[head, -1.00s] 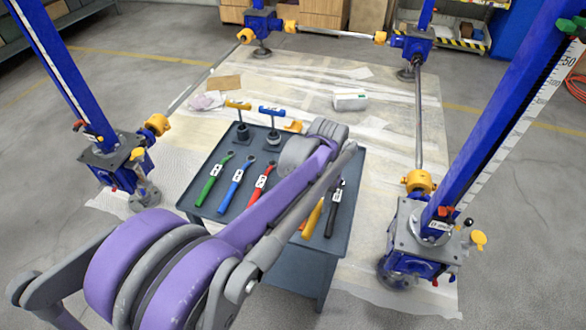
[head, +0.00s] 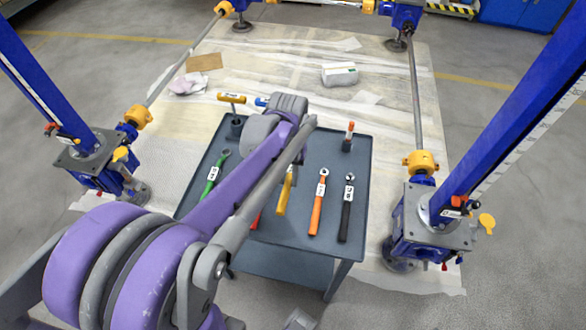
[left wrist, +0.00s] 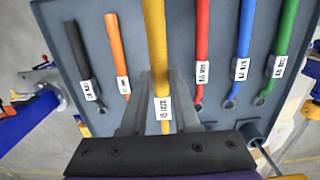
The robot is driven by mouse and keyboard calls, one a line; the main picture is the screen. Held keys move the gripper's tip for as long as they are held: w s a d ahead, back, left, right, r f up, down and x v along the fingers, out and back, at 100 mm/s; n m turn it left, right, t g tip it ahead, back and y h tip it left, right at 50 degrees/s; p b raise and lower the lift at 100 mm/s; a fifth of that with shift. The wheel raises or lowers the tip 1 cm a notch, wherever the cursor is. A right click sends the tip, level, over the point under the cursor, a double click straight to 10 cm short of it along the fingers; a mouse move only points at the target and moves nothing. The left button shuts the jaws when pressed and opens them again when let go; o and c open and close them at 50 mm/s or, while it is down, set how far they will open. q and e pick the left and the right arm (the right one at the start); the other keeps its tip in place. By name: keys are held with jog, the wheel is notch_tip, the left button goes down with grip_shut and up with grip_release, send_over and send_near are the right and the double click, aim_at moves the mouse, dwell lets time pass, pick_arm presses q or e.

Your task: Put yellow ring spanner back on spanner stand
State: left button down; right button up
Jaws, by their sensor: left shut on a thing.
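The yellow ring spanner (head: 285,192) has a yellow handle and a white label. It shows largest in the left wrist view (left wrist: 155,40), nearer the camera than the other spanners. My left gripper (left wrist: 158,90) is shut on it, a finger on each side near the label; in the head view my own arm hides the fingers. The spanner looks raised above the dark grey table (head: 262,262), but its height is hard to judge. Its ring end is mostly hidden. I cannot clearly pick out a separate spanner stand. My right gripper is not in view.
Green (head: 214,172), red (head: 256,222), orange (head: 317,205) and black (head: 346,210) spanners lie beside it; a blue one (left wrist: 243,45) shows in the wrist view. Upright tools (head: 348,137) stand at the table's back. Blue screw jacks (head: 430,225) flank the table.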

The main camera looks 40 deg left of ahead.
pick_arm(q)
notch_tip(320, 180, down, 10)
jog(key=shift+d+r+b, duration=0.1)
jog(key=shift+r+b, duration=0.1)
jog(key=shift+b, duration=0.55)
jog(key=shift+f, duration=0.2)
jog(key=c, duration=0.7)
grip_release()
jog(key=shift+o, duration=0.2)
jog(key=shift+r, duration=0.1)
